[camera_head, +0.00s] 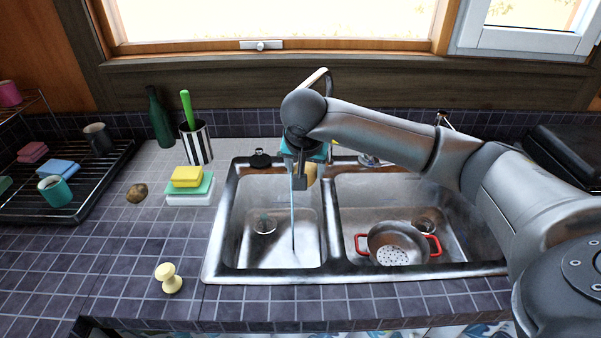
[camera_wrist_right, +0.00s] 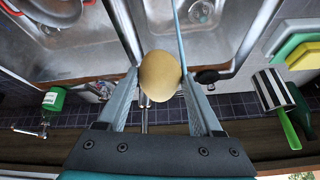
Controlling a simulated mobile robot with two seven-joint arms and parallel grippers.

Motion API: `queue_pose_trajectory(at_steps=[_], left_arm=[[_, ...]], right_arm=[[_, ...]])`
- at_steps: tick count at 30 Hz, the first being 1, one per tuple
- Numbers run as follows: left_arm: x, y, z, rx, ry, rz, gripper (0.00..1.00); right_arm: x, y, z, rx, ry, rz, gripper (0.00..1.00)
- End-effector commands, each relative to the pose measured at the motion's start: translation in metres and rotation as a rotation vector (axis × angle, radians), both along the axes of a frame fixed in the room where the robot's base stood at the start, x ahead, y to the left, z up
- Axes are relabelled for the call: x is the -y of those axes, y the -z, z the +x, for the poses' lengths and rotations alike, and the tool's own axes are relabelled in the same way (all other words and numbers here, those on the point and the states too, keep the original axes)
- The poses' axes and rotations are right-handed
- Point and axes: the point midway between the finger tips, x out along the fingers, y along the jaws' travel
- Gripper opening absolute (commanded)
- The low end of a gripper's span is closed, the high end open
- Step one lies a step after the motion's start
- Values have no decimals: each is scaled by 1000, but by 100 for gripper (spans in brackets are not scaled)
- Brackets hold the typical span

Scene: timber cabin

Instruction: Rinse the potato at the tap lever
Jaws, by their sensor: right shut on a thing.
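My right gripper (camera_head: 306,182) is over the left basin of the sink (camera_head: 246,250), near its middle divider. It is shut on a rounded tan-yellow thing that looks like the potato (camera_head: 312,173). The potato sits between both fingers in the wrist view (camera_wrist_right: 160,76). A thin blue water stream (camera_head: 292,215) falls into the left basin. In the wrist view the stream (camera_wrist_right: 178,35) passes close by the potato; I cannot tell whether it touches. The tap's curved spout (camera_head: 318,74) rises behind my arm, which hides its lower part. I cannot make out the lever. My left gripper is out of view.
Left of the sink are stacked sponges (camera_head: 188,182), a brown lump (camera_head: 136,192), a pale knob-shaped thing (camera_head: 168,277), a striped cup (camera_head: 197,145), a green bottle (camera_head: 158,120) and a dish rack (camera_head: 70,205). The front left counter is mostly clear.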

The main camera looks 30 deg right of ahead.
Motion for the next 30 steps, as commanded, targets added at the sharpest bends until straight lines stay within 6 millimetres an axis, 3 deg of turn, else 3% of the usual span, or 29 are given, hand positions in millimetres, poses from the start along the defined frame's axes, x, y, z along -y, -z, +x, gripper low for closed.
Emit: queue_pose_trajectory(at_steps=[8,30], left_arm=[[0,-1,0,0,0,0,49],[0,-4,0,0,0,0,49]], right_arm=[[-1,-1,-7,1,-2,-1,7],[-10,0,-66,0,-2,-1,7]])
